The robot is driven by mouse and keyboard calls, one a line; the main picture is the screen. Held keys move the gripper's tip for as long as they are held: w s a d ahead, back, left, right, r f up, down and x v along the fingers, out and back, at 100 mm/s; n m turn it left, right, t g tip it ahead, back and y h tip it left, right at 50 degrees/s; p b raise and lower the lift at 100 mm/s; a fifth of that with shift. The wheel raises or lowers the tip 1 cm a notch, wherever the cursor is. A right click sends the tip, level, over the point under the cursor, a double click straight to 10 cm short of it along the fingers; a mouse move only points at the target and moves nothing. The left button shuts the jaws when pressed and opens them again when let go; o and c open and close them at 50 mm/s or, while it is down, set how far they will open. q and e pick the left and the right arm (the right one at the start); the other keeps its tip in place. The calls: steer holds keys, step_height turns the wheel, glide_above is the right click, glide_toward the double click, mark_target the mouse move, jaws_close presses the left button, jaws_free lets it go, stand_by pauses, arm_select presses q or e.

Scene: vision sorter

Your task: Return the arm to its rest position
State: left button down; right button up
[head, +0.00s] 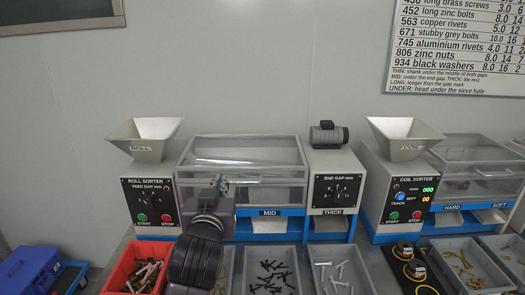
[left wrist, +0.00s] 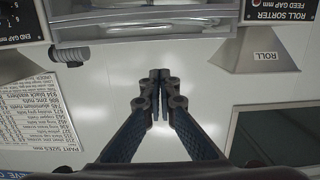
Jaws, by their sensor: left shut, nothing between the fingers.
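My left gripper (head: 221,183) is in front of the clear cover of the roll sorter in the head view, with my dark arm below it. In the left wrist view its two fingers (left wrist: 160,78) meet at the tips, with nothing between them. That view is upside down and shows the wall behind the fingertips. The arm hides part of the roll sorter's front and some of the bins. My right gripper is not in view.
The roll sorter (head: 150,204) with its hopper (head: 145,135) stands left, the coil sorter (head: 402,196) right. A clear cover (head: 245,151) lies between. Below are a red bin (head: 111,276) and grey bins (head: 251,254) of fasteners. A blue case (head: 25,272) sits lower left.

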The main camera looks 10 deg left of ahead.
arm_select(q)
steer(key=s+f+m+g+h, duration=0.1)
steer(key=s+f+g, duration=0.2)
steer(key=s+f, duration=0.55)
steer(key=s+f+m+g+h, duration=0.1)
steer(key=s+f+g, duration=0.3)
steer(key=f, duration=0.7)
steer(key=s+f+m+g, duration=0.1)
steer(key=s+f+g, duration=0.1)
steer(key=s+f, duration=0.65)
steer(key=s+f+m+g+h, duration=0.1)
steer(key=s+f+g, duration=0.1)
steer(key=s+f, duration=0.4)
steer(key=s+f+g, duration=0.2)
steer(key=s+f, duration=0.1)
steer(key=s, duration=0.5)
steer(key=s+f+g, duration=0.1)
steer(key=s+f, duration=0.2)
steer(key=f, duration=2.5)
steer(key=s+a+f+g, duration=0.1)
steer(key=s+a+f, duration=0.1)
steer(key=s+f, duration=1.1)
steer(key=s, duration=0.3)
steer(key=shift+f+m, duration=0.2)
steer(key=shift+m, duration=0.1)
steer(key=shift+s+a, duration=0.1)
steer(key=shift+s, duration=0.05)
